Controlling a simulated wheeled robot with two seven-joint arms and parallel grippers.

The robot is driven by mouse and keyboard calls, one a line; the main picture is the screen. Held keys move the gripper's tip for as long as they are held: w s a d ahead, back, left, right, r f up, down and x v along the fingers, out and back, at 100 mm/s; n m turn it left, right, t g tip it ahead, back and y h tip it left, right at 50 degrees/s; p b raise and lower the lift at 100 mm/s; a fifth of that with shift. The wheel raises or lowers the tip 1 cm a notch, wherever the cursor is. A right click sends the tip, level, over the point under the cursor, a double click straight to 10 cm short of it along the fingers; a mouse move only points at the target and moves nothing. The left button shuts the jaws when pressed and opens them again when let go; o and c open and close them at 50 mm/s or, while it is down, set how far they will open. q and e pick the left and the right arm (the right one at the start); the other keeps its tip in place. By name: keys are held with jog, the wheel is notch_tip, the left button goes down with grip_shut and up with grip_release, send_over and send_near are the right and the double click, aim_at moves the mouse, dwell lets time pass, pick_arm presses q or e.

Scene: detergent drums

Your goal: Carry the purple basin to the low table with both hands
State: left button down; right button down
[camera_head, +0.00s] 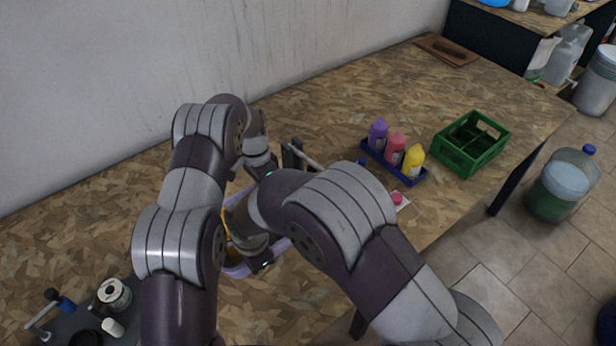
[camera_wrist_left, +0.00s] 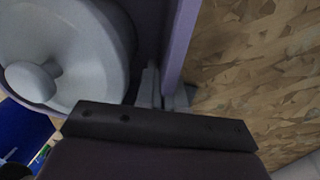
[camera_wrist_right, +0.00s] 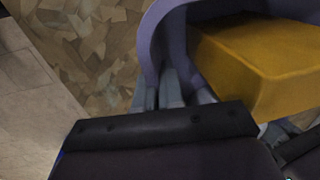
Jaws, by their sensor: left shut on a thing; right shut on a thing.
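The purple basin (camera_head: 236,270) is mostly hidden under my arms in the head view. Its wall passes between the fingers of my left gripper (camera_wrist_left: 158,88) in the left wrist view and of my right gripper (camera_wrist_right: 172,88) in the right wrist view. Both grippers are shut on it. A round pale lidded thing (camera_wrist_left: 62,55) and a yellow block (camera_wrist_right: 262,62) are inside the basin. I cannot tell whether the basin touches the chipboard bench (camera_head: 330,110). I cannot tell for certain which surface is the low table.
A blue tray (camera_head: 405,176) with purple, red and yellow bottles and a green crate (camera_head: 470,143) stand on the bench's right part. A brown board (camera_head: 446,50) lies at the back. A large clear jug (camera_head: 563,183) stands on the tiled floor. Another table (camera_head: 545,27) is at upper right.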

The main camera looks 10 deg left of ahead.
pick_arm(q)
jog(key=shift+w+r, duration=0.2)
jog(key=shift+r, duration=0.2)
pick_arm(e)
jog(key=shift+s+d, duration=0.15)
jog(key=shift+s, duration=0.15)
pick_arm(q)
jog(key=shift+a, duration=0.1)
